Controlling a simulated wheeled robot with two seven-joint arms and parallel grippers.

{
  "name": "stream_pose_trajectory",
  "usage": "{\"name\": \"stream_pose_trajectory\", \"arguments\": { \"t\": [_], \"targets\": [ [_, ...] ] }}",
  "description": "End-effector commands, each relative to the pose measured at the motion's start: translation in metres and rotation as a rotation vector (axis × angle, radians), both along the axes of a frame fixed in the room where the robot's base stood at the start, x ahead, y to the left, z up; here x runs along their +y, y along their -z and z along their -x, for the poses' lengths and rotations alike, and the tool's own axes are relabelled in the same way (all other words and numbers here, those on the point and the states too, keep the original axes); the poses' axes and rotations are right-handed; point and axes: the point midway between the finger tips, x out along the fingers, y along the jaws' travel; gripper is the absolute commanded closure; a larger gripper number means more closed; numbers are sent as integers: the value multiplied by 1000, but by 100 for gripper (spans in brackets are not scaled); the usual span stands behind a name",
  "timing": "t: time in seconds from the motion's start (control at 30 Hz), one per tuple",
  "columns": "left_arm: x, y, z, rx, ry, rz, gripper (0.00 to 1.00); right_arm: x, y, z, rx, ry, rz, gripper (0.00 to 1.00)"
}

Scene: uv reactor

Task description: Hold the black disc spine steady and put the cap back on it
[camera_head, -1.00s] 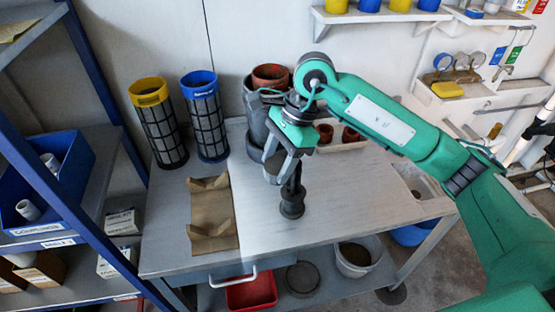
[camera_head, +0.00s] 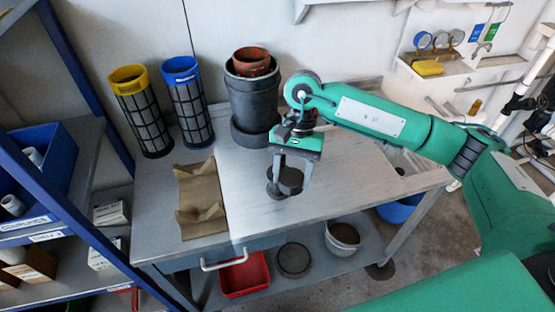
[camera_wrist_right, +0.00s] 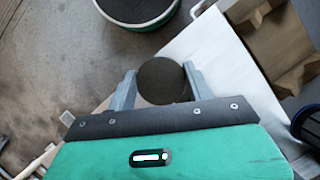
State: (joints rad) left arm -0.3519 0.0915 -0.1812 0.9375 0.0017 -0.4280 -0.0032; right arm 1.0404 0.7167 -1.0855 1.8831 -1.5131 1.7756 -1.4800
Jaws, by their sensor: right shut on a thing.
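My right gripper (camera_head: 288,186) points down over the front middle of the bench. It is shut on a dark round cap (camera_head: 291,178), which also shows as a dark disc (camera_wrist_right: 163,80) between the fingers in the right wrist view. My left gripper is not in view.
A blue-rimmed cartridge (camera_head: 190,100) and a yellow-rimmed cartridge (camera_head: 139,110) stand at the back left. A grey vessel (camera_head: 254,103) stands behind the gripper. A brown cradle (camera_head: 203,197) lies to the left. The bench's right side (camera_head: 375,180) is clear.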

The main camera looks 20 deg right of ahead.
Motion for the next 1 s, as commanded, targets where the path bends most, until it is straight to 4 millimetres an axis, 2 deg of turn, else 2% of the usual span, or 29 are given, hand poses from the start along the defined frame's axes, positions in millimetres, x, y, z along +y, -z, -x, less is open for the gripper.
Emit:
{"name": "stream_pose_trajectory", "arguments": {
  "t": [0.2,0.4,0.8,0.9,1.0],
  "targets": [
    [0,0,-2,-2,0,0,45,-29,29,15,2,-298,3,70],
    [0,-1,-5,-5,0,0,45,-46,45,25,1,-485,0,70],
    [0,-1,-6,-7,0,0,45,-52,50,28,-1,-547,-2,70],
    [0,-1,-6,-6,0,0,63,-52,50,28,-2,-546,-2,70],
    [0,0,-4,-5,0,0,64,-52,50,28,-1,-545,-2,70]
  ]
}}
